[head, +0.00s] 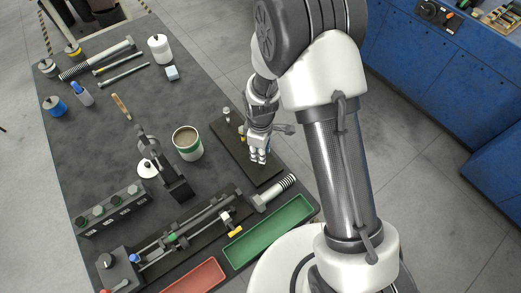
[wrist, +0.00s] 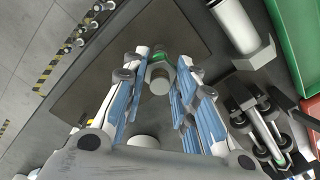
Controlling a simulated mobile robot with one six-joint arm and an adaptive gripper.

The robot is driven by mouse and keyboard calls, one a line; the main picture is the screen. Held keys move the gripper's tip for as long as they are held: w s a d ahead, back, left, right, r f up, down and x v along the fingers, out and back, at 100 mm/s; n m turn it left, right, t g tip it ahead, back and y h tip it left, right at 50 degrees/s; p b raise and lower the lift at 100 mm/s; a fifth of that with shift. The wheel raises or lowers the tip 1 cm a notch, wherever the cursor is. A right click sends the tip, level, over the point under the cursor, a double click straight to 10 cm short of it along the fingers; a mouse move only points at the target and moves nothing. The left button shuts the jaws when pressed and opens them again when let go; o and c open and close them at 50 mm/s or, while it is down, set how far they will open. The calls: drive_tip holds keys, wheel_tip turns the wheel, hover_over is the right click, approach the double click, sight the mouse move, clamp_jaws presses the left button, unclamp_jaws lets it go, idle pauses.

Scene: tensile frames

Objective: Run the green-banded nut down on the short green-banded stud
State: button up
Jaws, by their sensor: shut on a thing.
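My gripper (wrist: 159,66) is shut on a grey nut with a green band (wrist: 158,57), between its blue-padded fingertips. A pale round end (wrist: 160,84) shows just below the band in the wrist view; I cannot tell whether it is the stud's end or part of the nut. In the head view my gripper (head: 258,158) points down over a dark board (head: 232,143) on the table. The fingers hide the nut there, and how far it sits on any stud cannot be told.
A large bolt (head: 273,194) lies beside the board, with a green tray (head: 270,232) and a red tray (head: 196,277) nearby. A can (head: 187,144) and a dark upright stand (head: 160,165) are left of the board.

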drive_tip(key=m, duration=0.7)
drive_tip(key=shift+f, duration=0.15)
drive_tip(key=m, duration=0.5)
drive_tip(key=o, duration=1.2)
drive_tip(key=shift+m, duration=0.3)
drive_tip(key=shift+c, duration=0.2)
wheel_tip(320, 180, up, 12)
